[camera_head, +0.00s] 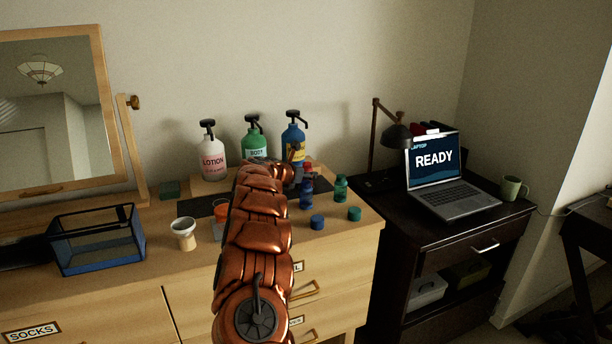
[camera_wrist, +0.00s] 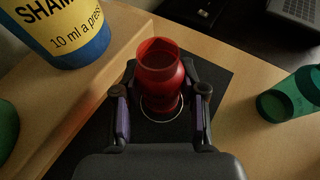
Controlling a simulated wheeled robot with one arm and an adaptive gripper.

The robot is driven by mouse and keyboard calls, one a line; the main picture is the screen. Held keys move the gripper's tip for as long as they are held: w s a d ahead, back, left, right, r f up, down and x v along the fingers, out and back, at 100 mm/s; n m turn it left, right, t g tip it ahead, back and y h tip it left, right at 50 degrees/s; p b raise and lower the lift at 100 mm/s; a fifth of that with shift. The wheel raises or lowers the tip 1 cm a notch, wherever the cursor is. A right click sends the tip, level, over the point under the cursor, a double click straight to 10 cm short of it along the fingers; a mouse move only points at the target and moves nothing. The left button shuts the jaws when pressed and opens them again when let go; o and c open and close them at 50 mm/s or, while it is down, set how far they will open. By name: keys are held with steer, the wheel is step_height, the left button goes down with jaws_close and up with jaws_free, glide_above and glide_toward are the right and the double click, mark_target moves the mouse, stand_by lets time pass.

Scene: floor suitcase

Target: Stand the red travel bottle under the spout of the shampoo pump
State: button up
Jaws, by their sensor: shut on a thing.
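The red travel bottle (camera_wrist: 158,70) is upright and open-topped between my gripper's fingers (camera_wrist: 160,90) in the wrist view. My gripper is shut on it. It is over a pale ring on the dark mat (camera_wrist: 215,80); I cannot tell whether its base touches the mat. The shampoo pump (camera_wrist: 72,30), blue with a yellow label, stands on a wooden step at the upper left; its spout is out of the wrist view. In the head view the pump (camera_head: 294,138) stands behind my gripper (camera_head: 298,173), and the red bottle is mostly hidden.
The lotion pump (camera_head: 212,155) and green body pump (camera_head: 254,140) stand left of the shampoo. A blue bottle (camera_head: 306,192), green bottle (camera_head: 341,188), blue cap (camera_head: 317,222) and green cap (camera_head: 354,214) are close by on the right. A white cup (camera_head: 184,236) stands left of my arm.

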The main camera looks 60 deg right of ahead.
steer(key=o, duration=0.5)
steer(key=shift+f, duration=0.15)
steer(key=o, duration=0.4)
steer(key=shift+o, duration=0.2)
steer(key=shift+r, duration=0.2)
steer(key=shift+b+v, duration=0.3)
steer(key=shift+v, duration=0.45)
steer(key=shift+b+v, duration=1.15)
steer(key=shift+v, duration=4.15)
steer(key=shift+f, duration=0.1)
